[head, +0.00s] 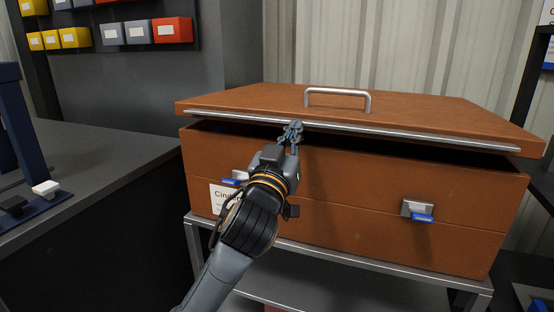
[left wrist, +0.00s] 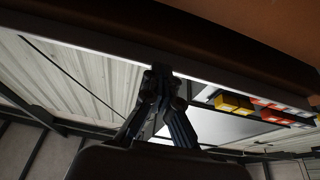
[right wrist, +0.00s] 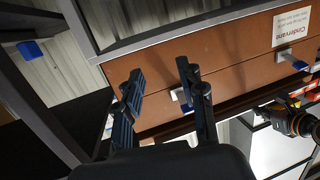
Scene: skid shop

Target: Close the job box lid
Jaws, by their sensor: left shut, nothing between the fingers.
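The job box (head: 345,185) is orange-brown and stands on a grey metal stand. Its lid (head: 430,115) is slightly raised, with a dark gap along the front. The lid has a metal handle (head: 338,92) on top and a metal strip along its front edge. My left gripper (head: 292,130) is shut and empty, its tips at that front edge, left of the handle; contact is unclear. In the left wrist view, its fingers (left wrist: 160,80) meet by the pale strip. My right gripper (right wrist: 158,78) is open and empty before the box front, seen only in its wrist view.
Two latches with blue tabs, one at right (head: 418,210), stick out of the box front. A dark workbench (head: 90,155) stands at the left. Coloured bins (head: 125,33) hang on the wall. A dark shelf post (head: 530,75) is at the right.

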